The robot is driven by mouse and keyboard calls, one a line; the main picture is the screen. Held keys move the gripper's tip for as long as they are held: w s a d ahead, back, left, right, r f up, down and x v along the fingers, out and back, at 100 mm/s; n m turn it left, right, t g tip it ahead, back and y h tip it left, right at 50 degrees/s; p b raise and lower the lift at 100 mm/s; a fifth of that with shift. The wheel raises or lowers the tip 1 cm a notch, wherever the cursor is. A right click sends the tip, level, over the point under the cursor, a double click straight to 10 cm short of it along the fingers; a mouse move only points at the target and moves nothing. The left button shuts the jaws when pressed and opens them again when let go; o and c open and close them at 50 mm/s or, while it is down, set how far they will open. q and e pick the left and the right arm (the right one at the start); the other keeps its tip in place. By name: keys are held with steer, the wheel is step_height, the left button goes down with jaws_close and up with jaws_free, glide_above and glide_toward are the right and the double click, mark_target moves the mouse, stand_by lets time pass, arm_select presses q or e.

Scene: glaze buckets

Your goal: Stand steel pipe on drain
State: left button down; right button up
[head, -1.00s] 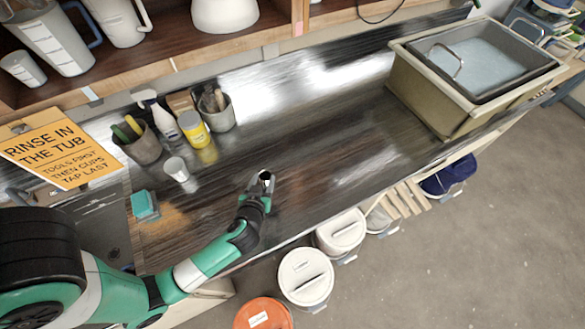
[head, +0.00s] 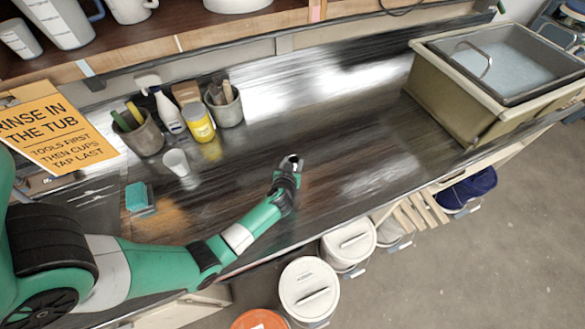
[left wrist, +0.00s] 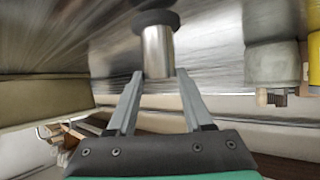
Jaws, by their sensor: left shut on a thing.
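My left gripper (head: 290,162) is over the middle of the dark metal bench top. In the left wrist view its two fingers (left wrist: 161,75) are closed on the sides of a short shiny steel pipe (left wrist: 158,52). A wide black collar (left wrist: 157,20) is around the pipe's far end, on the bench side. I cannot tell whether the pipe touches the bench. In the head view only a small bright end of the pipe shows at the fingertips. I see no drain in these frames; my left arm covers part of the bench's left end. My right gripper is not in view.
A tub of water (head: 425,88) stands at the bench's right end. Tool pots (head: 149,138), a yellow can (head: 200,134), a spray bottle (head: 170,116), a small cup (head: 176,163) and a teal sponge (head: 138,194) stand at the left. Lidded buckets (head: 308,288) are below the front edge.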

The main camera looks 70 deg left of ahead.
arm_select(q)
steer(key=shift+f, duration=0.7)
steer(key=shift+r, duration=0.15)
steer(key=shift+c, duration=1.5)
jaws_free()
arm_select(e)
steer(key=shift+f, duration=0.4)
arm_select(q)
steer(key=shift+d, duration=0.1)
steer(key=p+v, duration=0.5)
steer(key=v, duration=0.7)
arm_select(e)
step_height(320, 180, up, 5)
